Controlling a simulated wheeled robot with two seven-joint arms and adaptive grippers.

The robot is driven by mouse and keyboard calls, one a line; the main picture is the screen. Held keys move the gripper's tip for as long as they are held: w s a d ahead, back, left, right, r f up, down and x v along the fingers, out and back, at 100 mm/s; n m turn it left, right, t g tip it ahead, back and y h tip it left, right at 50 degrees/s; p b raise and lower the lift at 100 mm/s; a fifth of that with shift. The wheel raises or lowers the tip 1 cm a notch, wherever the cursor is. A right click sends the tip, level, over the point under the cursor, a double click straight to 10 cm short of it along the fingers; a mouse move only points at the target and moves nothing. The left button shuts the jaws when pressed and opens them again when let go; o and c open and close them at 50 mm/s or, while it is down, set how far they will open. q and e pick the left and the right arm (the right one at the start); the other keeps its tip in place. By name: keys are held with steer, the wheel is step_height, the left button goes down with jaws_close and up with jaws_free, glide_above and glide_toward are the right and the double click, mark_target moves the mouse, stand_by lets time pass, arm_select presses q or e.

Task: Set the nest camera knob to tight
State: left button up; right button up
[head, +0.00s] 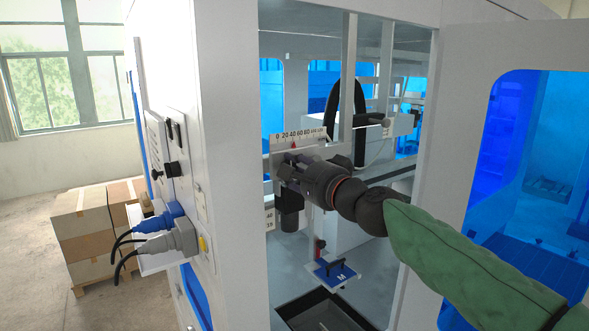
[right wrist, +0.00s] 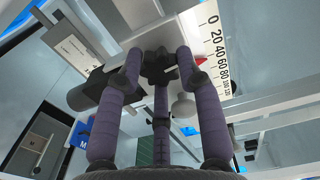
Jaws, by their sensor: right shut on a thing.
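My right gripper (head: 291,170) reaches through the open doorway of the machine from the right. In the right wrist view its purple fingers (right wrist: 159,66) close around a dark lobed knob (right wrist: 158,72), which I take as the nest camera knob. In the head view the gripper hides the knob. A black cylinder, likely the nest camera (head: 291,211), hangs just below the gripper; it also shows in the right wrist view (right wrist: 92,93). I cannot read any tight or loose mark. My left gripper is not in view.
A white scale (head: 305,138) with a red pointer sits just above the gripper. Below are a blue plate marked M (head: 332,273) and a dark tray (head: 318,311). The door frame (head: 232,150) stands left and the open door (head: 455,130) right, close to my arm.

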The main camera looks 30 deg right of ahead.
steer(key=shift+r+m, duration=0.15)
steer(key=shift+m, duration=0.45)
steer(key=o, duration=1.1)
steer(key=shift+o, duration=0.2)
steer(key=shift+w, duration=0.1)
steer(key=s+d, duration=0.1)
steer(key=s, duration=1.1)
